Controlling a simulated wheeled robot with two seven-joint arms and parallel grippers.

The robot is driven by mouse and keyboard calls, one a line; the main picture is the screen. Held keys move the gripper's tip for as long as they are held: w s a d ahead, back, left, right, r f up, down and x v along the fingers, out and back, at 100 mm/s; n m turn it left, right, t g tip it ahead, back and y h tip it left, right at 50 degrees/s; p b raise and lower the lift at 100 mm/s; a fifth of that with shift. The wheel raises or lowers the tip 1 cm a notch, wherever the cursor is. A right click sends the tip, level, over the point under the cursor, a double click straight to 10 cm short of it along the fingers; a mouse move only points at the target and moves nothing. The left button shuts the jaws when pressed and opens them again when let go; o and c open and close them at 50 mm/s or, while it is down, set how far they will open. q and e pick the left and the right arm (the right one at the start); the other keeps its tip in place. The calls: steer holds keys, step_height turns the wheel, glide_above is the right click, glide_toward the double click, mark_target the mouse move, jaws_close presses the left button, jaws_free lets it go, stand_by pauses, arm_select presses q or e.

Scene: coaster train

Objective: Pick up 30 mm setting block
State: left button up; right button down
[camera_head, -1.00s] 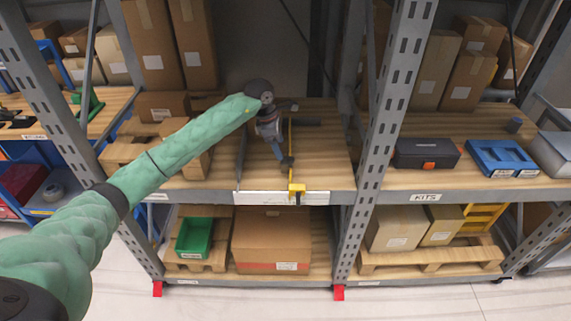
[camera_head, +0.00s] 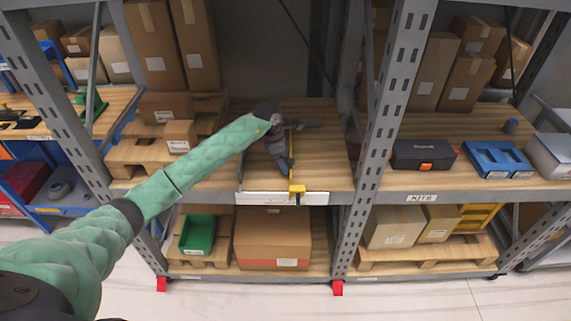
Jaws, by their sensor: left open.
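My left arm reaches in from the left over the middle wooden shelf (camera_head: 225,176). My left gripper (camera_head: 287,168) points down close above that shelf, beside a thin yellow bar with a yellow end piece (camera_head: 296,189) at the shelf's front edge. The gripper is small and dark here; it is open, and I see nothing held in it. I cannot make out the 30 mm setting block; it may be hidden behind the gripper or too small to tell. My right gripper is not in view.
A grey upright (camera_head: 381,125) stands right of the gripper. A small carton (camera_head: 180,136) and a pallet are to its left. A black case (camera_head: 424,154) and blue tray (camera_head: 497,159) are on the right shelf.

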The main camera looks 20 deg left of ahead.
arm_select(q)
steer(key=c, duration=1.4)
steer(key=shift+c, duration=0.6)
steer(key=shift+a+b, duration=0.1)
steer(key=shift+b, duration=0.25)
